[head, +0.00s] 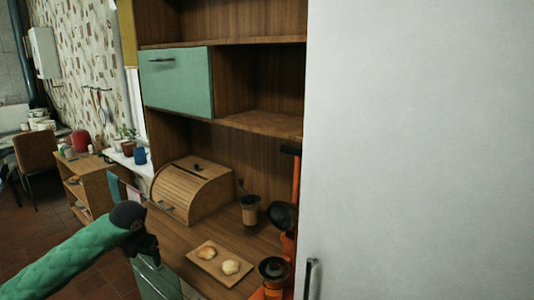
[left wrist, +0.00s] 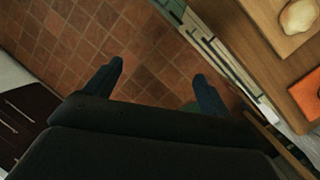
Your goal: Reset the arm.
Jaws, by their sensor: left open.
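My left gripper (head: 152,252) is at the end of my green-sleeved arm, which comes in from the lower left in the head view. It hangs beside the front edge of the wooden counter (head: 180,232). In the left wrist view its two dark fingers (left wrist: 158,70) stand apart with nothing between them, above the tiled floor (left wrist: 85,45). My right gripper does not show in either view.
On the counter are a wooden bread box (head: 195,190), a board with two buns (head: 231,267), a dark-topped jar (head: 250,208) and an orange stand (head: 297,180). A white door (head: 420,150) fills the right. Open floor lies left.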

